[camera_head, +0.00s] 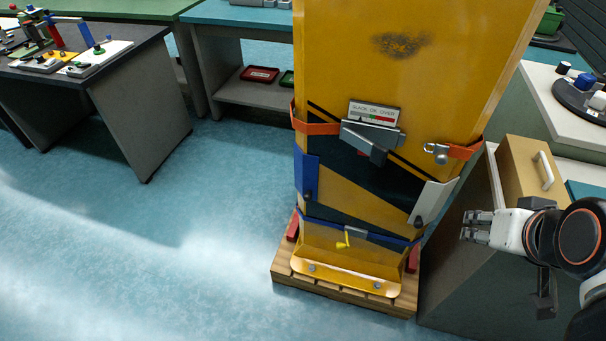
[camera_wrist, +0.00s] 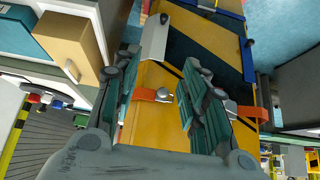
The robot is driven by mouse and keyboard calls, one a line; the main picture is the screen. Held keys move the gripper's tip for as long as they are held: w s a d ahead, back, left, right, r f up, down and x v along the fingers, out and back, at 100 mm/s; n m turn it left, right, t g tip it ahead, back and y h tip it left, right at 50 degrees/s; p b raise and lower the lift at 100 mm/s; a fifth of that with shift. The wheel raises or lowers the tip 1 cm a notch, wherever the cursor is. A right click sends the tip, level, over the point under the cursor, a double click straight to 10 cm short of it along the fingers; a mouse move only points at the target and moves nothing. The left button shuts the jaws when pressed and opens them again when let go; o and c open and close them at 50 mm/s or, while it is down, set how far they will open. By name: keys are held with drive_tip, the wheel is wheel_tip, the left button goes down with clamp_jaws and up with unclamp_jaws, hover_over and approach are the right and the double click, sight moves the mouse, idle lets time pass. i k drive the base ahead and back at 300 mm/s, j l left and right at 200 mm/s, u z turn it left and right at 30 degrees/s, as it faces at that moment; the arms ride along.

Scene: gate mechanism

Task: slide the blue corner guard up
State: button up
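The blue corner guard (camera_head: 306,178) sits on the left edge of a tall yellow panel (camera_head: 345,60), above the blue strap and below the orange strap. A dark knob shows on its lower part. In the wrist view a blue piece at the panel's far right edge (camera_wrist: 248,61) looks like the same guard. My gripper (camera_head: 476,227) is to the right of the panel, apart from it and across from the guard. In the wrist view my gripper (camera_wrist: 162,60) has its fingers spread with nothing held between them.
A white corner guard (camera_head: 433,201) is on the panel's right edge, nearest my gripper. An orange strap (camera_head: 316,126) with a grey buckle and a blue strap (camera_head: 375,237) cross the panel. A wooden pallet (camera_head: 345,295) is underneath. Open floor (camera_head: 215,220) lies left.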

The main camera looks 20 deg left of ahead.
sight(306, 165)
drive_tip(key=k+j, duration=0.2)
drive_tip(key=k, duration=0.3)
drive_tip(key=k+j+u, duration=0.1)
drive_tip(key=k, duration=0.35)
drive_tip(key=j, duration=0.1)
